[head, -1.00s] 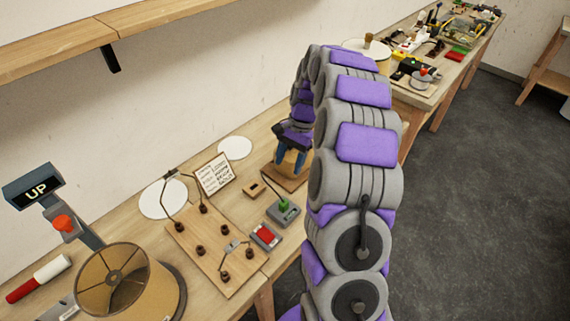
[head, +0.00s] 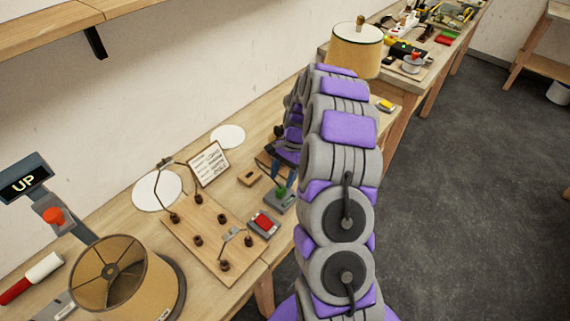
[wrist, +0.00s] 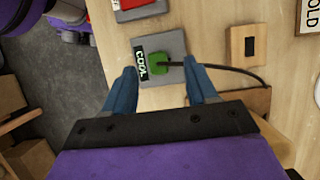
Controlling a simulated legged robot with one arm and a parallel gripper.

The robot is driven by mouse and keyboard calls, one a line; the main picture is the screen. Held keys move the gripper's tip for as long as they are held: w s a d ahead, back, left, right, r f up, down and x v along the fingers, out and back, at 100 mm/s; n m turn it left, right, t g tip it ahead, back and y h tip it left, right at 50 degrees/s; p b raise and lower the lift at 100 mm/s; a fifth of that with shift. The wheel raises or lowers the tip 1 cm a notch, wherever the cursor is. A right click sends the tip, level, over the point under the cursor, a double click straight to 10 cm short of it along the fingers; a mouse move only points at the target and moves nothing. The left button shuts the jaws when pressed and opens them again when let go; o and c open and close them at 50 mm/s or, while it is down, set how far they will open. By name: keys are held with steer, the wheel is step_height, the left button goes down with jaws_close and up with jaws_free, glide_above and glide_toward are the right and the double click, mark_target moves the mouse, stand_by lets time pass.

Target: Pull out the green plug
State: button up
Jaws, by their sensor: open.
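A dark cord runs from the plug to the right in the wrist view. In the head view the plug (head: 281,190) is just in front of my fingers. My gripper (wrist: 161,75) is open, with one blue finger on each side of the plug's near part. In the head view my gripper (head: 283,172) is partly hidden by my arm.
A red switch block (head: 263,223) stands beside the plug's block. A wooden board (head: 212,235) with several dark posts lies left of it. A small wooden block (head: 249,176) and a written card (head: 209,163) are behind. A lampshade (head: 110,275) stands front left.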

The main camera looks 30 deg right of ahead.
mark_target(282, 188)
steer(key=f, duration=0.3)
steer(key=f+b, duration=0.1)
steer(key=shift+s+d+f, duration=0.3)
steer(key=shift+d, duration=0.05)
steer(key=shift+s+a+f, duration=0.1)
steer(key=shift+a+f, duration=0.65)
steer(key=shift+a, duration=0.7)
steer(key=shift+d, duration=0.65)
steer(key=shift+c, duration=0.8)
steer(key=shift+d+f, duration=0.1)
steer(key=shift+d, duration=0.2)
steer(key=c, duration=0.3)
steer(key=shift+a, duration=0.5)
steer(key=c, duration=0.6)
steer(key=o, duration=0.5)
steer(key=shift+c, duration=0.2)
jaws_close()
